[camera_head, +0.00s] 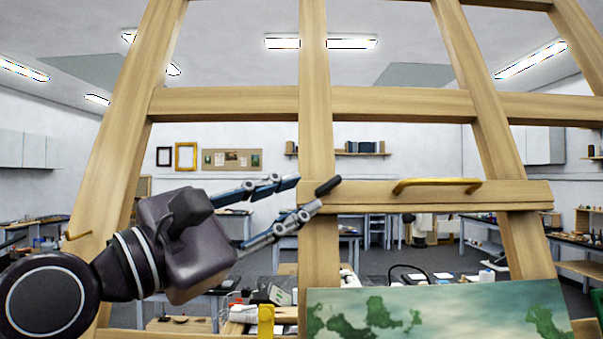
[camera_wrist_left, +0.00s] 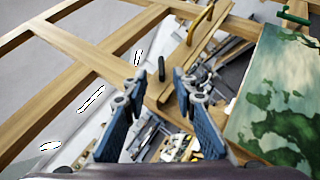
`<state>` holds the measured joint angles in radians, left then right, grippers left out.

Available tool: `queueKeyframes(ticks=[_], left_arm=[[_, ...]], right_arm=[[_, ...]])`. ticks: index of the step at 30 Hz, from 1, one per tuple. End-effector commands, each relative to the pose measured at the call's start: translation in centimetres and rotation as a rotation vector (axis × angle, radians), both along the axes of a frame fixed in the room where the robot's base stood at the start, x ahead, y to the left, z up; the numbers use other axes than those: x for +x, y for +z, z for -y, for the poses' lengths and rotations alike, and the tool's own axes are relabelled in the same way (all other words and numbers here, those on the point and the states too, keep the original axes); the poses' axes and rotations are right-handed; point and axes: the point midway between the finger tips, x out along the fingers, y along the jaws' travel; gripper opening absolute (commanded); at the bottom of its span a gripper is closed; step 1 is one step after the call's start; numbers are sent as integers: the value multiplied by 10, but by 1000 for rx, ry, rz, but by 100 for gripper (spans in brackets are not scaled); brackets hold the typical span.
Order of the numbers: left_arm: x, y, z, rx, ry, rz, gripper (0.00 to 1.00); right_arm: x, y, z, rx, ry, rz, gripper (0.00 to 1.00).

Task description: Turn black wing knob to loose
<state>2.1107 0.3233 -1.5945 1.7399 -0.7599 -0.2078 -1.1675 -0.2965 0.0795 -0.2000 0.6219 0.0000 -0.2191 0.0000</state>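The black wing knob (camera_head: 328,186) is a short dark bar at the left end of the easel's wooden crossbar (camera_head: 370,197), where it meets the central post. In the head view it tilts up to the right. My left gripper (camera_head: 308,193) comes in from the left, open and empty, with its fingertips close to the knob. In the left wrist view the knob (camera_wrist_left: 161,69) shows in the gap between the two blue-grey fingers (camera_wrist_left: 160,80). Whether a finger touches it I cannot tell. My right gripper is in neither view.
A brass handle (camera_head: 437,186) is on the crossbar, right of the knob. A green landscape painting (camera_head: 440,308) stands below it. Wooden easel beams (camera_head: 230,103) frame the area. A yellow object (camera_head: 265,320) shows low beside the central post. Cluttered worktables lie behind.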

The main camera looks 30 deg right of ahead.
Motion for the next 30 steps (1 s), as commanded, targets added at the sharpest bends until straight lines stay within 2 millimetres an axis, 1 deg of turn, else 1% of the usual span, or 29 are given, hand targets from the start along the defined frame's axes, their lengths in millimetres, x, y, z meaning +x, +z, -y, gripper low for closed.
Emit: queueKeyframes(ticks=[1,9,15,19,26,30], left_arm=[[1,5,6,0,-2,-1,25],[8,17,45,1,-3,-2,25],[12,20,63,1,-2,-2,25],[14,19,67,-1,-1,-1,25],[13,18,68,-1,-1,1,25],[13,18,68,0,-2,1,11]], right_arm=[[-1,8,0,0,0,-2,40],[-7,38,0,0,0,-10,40],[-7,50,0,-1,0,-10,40],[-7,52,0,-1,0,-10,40],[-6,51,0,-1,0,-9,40],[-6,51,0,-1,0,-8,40]])
